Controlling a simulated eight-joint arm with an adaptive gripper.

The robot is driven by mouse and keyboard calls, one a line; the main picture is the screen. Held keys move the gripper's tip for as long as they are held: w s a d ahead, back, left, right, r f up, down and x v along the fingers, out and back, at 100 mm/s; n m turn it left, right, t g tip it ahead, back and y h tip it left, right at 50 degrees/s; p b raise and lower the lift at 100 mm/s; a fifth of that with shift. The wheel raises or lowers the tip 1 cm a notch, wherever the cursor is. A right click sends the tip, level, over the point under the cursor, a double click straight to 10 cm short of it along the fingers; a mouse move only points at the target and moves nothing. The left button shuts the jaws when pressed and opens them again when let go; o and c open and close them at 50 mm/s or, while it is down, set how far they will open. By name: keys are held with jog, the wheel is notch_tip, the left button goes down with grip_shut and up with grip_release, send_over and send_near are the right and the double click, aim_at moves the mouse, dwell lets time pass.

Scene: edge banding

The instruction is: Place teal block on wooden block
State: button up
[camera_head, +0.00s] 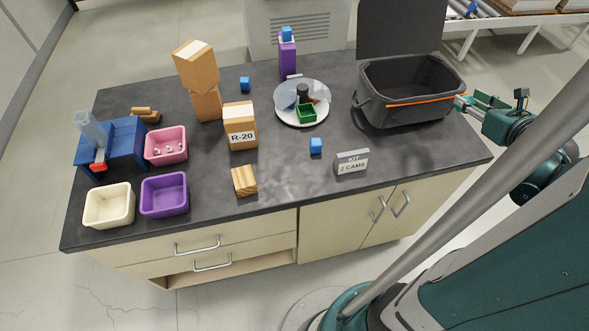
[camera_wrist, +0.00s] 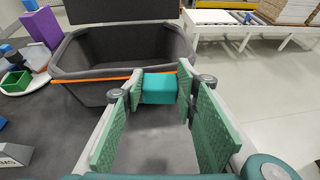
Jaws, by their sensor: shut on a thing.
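The teal block (camera_wrist: 159,88) is held between the fingertips of my gripper (camera_head: 468,102) in the wrist view. In the head view my gripper is at the right, beside the dark bin with the orange band, and the teal block is hard to make out there. The wooden block (camera_head: 244,181), with striped grain, sits on the dark worktop near the front edge, left of centre. Nothing rests on top of it. My gripper is far to its right. The wooden block is not in the wrist view.
The dark bin (camera_head: 371,109) stands next to my gripper. Purple (camera_head: 165,208) and cream (camera_head: 109,218) trays lie left.

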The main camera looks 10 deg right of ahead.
notch_tip(320, 180, up, 5)
jog(key=shift+f, duration=0.2)
jog(key=shift+w+a+r, duration=0.15)
jog(key=shift+a+r, duration=0.1)
jog(key=w+a+n+g+y, duration=0.1)
jog(key=w+a+n+y, duration=0.25)
jog(key=a, duration=0.75)
jog(key=w+a+n+g+y+p, duration=0.1)
jog(key=w+a+n+y, duration=0.25)
jog(key=a, duration=0.85)
jog(key=w+a+n+g+y, duration=0.1)
jog(key=w+a+n+y, duration=0.2)
jog(key=a, duration=0.8)
jog(key=s+a+n+g+y+p, duration=0.1)
jog(key=s+a+n+g+y, duration=0.3)
jog(key=a, duration=1.2)
jog(key=s+a+n+g+y+p, duration=0.1)
jog(key=s+a+n+g, duration=0.55)
jog(key=a, duration=0.95)
jog(key=shift+m, duration=0.45)
notch_tip(320, 180, down, 5)
jog(key=shift+s+d+f, duration=0.1)
jog(key=shift+s, duration=0.05)
